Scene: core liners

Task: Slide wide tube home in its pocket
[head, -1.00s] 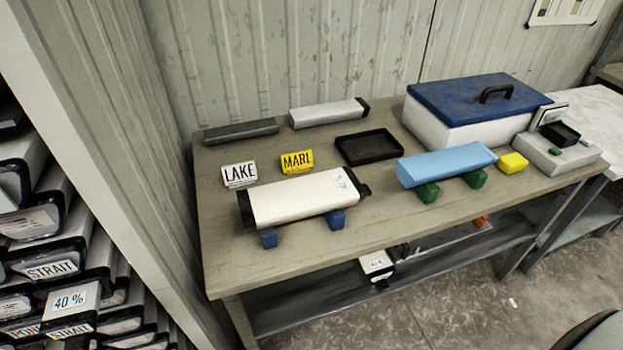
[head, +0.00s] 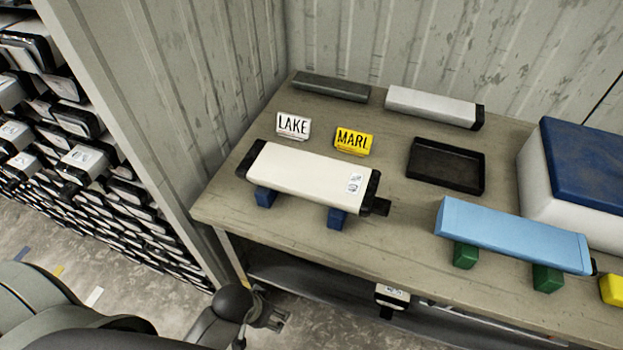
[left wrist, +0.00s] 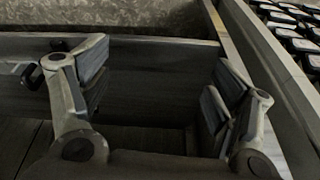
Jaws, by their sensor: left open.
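A wide white tube (head: 308,180) with black end caps lies on two blue blocks on the bench, with a black piece jutting from its right end. A light-blue tube (head: 510,235) lies on two green blocks to its right. I cannot tell which one the task means. The rack (head: 75,130) at the left holds many black-ended tubes in pockets; no empty pocket can be made out. My left gripper (head: 272,317) is low in front of the bench, apart from both tubes. The left wrist view shows its fingers (left wrist: 155,88) spread with nothing between them. My right gripper is out of view.
The bench (head: 225,195) also carries a LAKE sign (head: 293,126), a yellow MARL sign (head: 353,141), a black tray (head: 446,165), a grey tube (head: 432,106), a dark bar (head: 331,87) and a blue-lidded box (head: 585,165). A wall panel (head: 150,120) separates rack and bench.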

